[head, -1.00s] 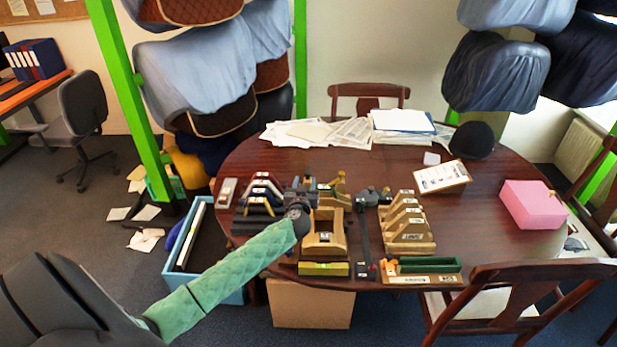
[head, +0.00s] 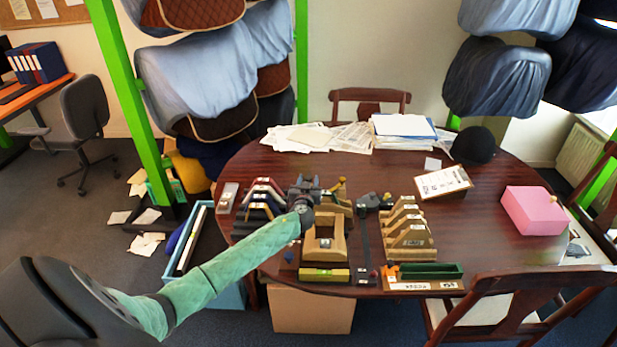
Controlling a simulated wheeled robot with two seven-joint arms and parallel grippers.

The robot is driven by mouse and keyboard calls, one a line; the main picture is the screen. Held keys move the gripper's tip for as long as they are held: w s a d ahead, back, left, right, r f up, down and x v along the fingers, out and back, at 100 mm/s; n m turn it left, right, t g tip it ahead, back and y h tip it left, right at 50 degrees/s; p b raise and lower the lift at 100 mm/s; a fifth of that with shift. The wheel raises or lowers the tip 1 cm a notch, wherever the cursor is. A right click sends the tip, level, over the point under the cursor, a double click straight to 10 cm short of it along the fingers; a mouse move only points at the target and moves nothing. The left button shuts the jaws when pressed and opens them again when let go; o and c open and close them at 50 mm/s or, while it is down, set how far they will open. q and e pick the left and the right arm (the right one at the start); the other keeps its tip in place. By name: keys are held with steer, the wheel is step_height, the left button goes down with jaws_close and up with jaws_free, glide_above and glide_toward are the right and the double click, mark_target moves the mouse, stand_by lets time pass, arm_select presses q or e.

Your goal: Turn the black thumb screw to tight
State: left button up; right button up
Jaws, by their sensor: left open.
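My left arm comes in from the lower left in a green sleeve. My left gripper (head: 315,188) is over the wooden fixture (head: 325,240) on the round table, open, at the fixture's far end. A brass-coloured knob on a wooden piece (head: 340,186) is just right of the gripper. A dark device with a round black knob (head: 374,201) lies right of the fixture; I cannot tell whether that is the black thumb screw. The thumb screw is otherwise too small to make out or hidden by my gripper. My right gripper is not in view.
Dark stepped blocks (head: 259,208) stand left of the fixture. Wooden stepped blocks (head: 405,230) stand to the right, with a green tray (head: 431,270) in front. The table's right middle is clear.

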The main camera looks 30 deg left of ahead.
arm_select(q)
steer(key=shift+w+a, duration=0.25)
steer(key=shift+w, duration=0.2)
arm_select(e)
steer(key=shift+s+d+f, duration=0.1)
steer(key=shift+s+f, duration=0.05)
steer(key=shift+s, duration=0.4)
arm_select(q)
jaws_close()
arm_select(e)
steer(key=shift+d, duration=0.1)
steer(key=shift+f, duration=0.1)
